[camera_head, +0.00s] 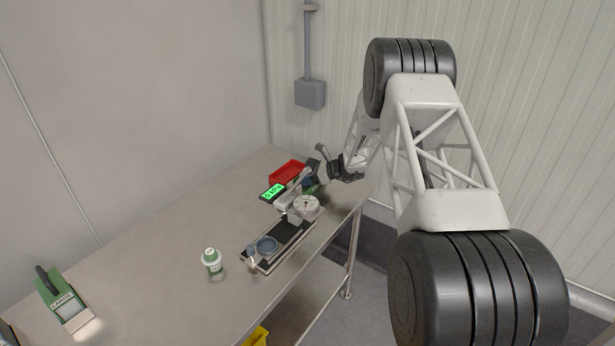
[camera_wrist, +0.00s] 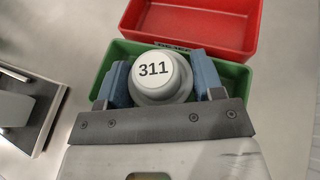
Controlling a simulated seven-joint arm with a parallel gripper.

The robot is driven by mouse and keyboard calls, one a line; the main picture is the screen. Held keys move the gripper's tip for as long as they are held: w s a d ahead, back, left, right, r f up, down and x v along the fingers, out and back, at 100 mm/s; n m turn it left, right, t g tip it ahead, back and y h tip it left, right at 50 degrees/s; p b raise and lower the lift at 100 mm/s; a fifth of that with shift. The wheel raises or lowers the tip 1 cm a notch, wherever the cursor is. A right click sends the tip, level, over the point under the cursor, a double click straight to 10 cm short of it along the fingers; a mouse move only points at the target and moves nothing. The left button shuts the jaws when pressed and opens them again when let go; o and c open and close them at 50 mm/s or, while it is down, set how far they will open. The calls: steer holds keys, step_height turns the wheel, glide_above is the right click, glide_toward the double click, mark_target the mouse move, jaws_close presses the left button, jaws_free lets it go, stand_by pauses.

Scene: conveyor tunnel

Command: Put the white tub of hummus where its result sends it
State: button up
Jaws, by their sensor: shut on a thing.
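A white tub (camera_wrist: 158,74) with "311" on its round lid is between the blue fingers of my gripper (camera_wrist: 162,84) in the wrist view. My gripper is shut on it. The tub is over the green bin (camera_wrist: 118,58); how far it is above the bin's floor I cannot tell. The red bin (camera_wrist: 195,36) is beside the green one. In the head view my gripper (camera_head: 312,181) is at the far end of the table, where the tub is hidden. The red bin (camera_head: 287,171) also shows there.
A green-lidded container (camera_head: 212,261) and a green labelled device (camera_head: 64,300) stand on the table (camera_head: 165,235). The left-middle tabletop is clear.

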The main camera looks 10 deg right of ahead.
steer(key=shift+f, duration=0.1)
steer(key=o, duration=1.3)
steer(key=v, duration=1.2)
steer(key=shift+s, duration=0.1)
